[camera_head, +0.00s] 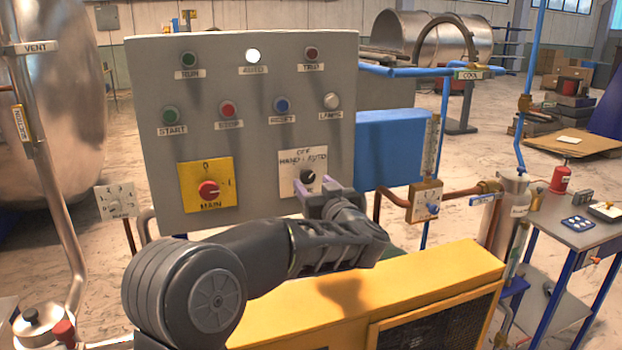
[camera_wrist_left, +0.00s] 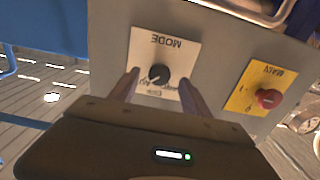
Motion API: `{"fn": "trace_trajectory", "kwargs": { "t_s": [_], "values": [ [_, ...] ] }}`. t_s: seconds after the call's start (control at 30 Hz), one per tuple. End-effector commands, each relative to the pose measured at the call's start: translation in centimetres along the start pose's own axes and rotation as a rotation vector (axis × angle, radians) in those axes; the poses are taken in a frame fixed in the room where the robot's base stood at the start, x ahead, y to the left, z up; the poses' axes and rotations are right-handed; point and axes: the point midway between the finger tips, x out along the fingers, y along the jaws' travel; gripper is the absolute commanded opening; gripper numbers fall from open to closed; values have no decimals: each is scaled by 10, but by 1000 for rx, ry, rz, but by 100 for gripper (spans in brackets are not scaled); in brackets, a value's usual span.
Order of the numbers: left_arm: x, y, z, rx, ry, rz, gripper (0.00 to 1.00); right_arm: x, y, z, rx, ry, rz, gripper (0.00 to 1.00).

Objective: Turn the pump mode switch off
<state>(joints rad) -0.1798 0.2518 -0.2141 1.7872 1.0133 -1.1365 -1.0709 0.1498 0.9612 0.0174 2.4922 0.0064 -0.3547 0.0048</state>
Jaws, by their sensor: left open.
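The pump mode switch is a black round knob (camera_head: 308,176) on a white plate (camera_head: 303,158) marked OFF, HAND and AUTO, low on the right of the grey panel. Its small pale mark seems to point up and right, towards AUTO. My left gripper (camera_head: 327,190) is just in front of the plate, a little below and right of the knob in the head view. In the left wrist view the plate appears upside down, and the knob (camera_wrist_left: 159,74) shows between the two open fingers. I cannot tell whether they touch it. My right gripper is out of view.
The yellow plate with the red MAIN switch (camera_head: 208,189) is left of the mode switch. Buttons and lamps sit above; the white lamp (camera_head: 253,56) is lit. A yellow housing (camera_head: 440,276) lies below my arm. A blue box (camera_head: 390,150) and pipes stand at the right.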

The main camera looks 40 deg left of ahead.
Motion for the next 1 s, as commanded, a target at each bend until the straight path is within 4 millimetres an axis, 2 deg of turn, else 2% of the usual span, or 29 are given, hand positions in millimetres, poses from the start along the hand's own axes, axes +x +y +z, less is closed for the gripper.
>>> {"fn": "trace_trajectory", "kwargs": {
  "t_s": [0.1, 0.2, 0.5, 1.0],
  "values": [
    [15, 0, -1, 0, 0, -1, 56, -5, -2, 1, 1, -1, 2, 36],
    [22, 0, 0, 0, -1, -1, 56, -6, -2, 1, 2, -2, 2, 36],
    [24, 0, 0, -1, 0, 1, 55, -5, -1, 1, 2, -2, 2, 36],
    [24, 0, 0, -1, 0, 1, 14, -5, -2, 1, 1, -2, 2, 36]
  ]
}}
